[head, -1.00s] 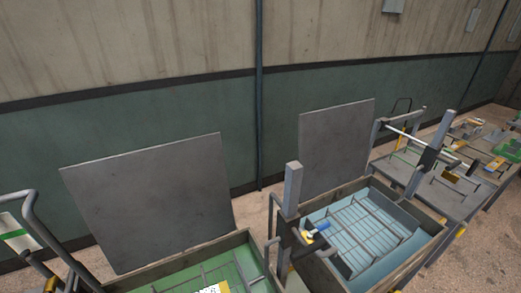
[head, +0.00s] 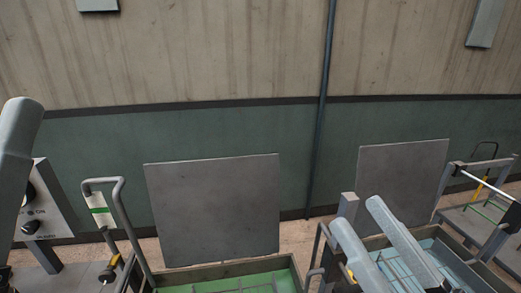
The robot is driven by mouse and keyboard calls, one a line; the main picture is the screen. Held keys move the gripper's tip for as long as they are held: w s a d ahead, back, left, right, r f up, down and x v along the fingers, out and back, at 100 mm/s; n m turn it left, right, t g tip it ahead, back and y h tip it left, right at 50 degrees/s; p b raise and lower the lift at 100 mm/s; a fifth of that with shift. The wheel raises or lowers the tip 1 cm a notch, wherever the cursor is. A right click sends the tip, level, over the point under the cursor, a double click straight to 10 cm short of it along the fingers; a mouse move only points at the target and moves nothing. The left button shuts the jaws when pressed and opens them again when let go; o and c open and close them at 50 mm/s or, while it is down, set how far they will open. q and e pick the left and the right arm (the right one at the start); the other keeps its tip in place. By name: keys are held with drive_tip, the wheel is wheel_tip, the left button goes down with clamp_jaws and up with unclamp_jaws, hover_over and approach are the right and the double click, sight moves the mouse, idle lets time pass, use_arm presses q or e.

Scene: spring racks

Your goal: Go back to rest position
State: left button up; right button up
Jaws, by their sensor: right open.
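Two pale grey links of my right arm (head: 402,240) slant up from the bottom right, in front of the right-hand rack. My right gripper (head: 453,288) is open at the bottom edge, largely cut off; I make out nothing between its jaws. A thick grey link of my left arm (head: 14,150) stands upright at the left edge, with a dark part at its lower end. The left gripper's fingers do not show.
A green-floored rack (head: 240,284) lies at the bottom middle with a raised grey panel (head: 212,210) behind it. A second panel (head: 395,185) stands behind the blue-floored rack (head: 445,257). A control box (head: 38,215) and bent handle (head: 120,205) are left. The wall closes the back.

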drive_tip(key=s+d+r+m+t+h, duration=0.1)
drive_tip(key=d+r+m+t+h, duration=0.15)
drive_tip(key=r+h, duration=0.3)
drive_tip(key=s+d+r+m+t+h, duration=0.2)
drive_tip(key=d+r+t+h, duration=0.25)
drive_tip(key=r, duration=0.25)
wheel_tip(320, 180, up, 22)
drive_tip(key=a+p, duration=0.1)
drive_tip(key=p, duration=2.1)
wheel_tip(320, 180, down, 31)
drive_tip(key=b, duration=3)
drive_tip(key=shift+f+g+b, duration=0.2)
drive_tip(key=shift+g+b, duration=0.15)
drive_tip(key=shift+g, duration=0.05)
